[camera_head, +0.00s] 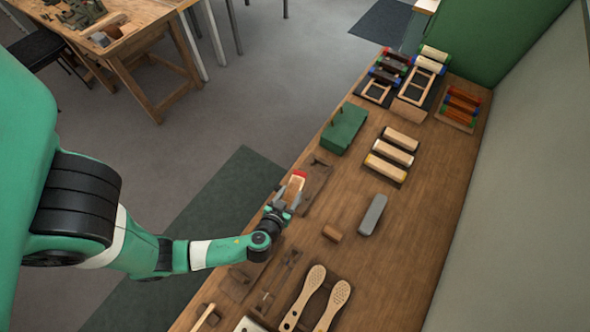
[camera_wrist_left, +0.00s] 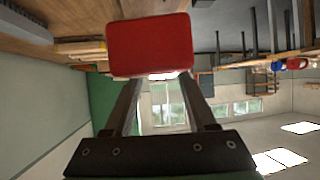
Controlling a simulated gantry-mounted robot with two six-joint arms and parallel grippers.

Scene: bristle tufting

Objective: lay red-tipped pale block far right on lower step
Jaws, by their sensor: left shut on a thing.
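My left gripper (camera_head: 292,194) is shut on a pale block (camera_head: 293,188) with a red tip (camera_head: 299,173). It holds the block over the left edge area of the wooden bench. In the left wrist view the red end (camera_wrist_left: 150,45) faces the camera between the fingers and hides the pale part. Stands with coloured-ended blocks are at the bench's far end: one with dark blocks (camera_head: 387,72), one with pale blocks (camera_head: 429,66) and one with orange-brown blocks (camera_head: 461,104). Which surface is the lower step is too small to tell. My right gripper is out of view.
A green box (camera_head: 343,128) stands on the left bench edge. Several pale blocks (camera_head: 391,152) lie right of it. A grey block (camera_head: 373,214) and small brown block (camera_head: 332,233) lie mid-bench. Perforated paddles (camera_head: 311,290) lie near. The bench's right side is clear, beside a wall.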

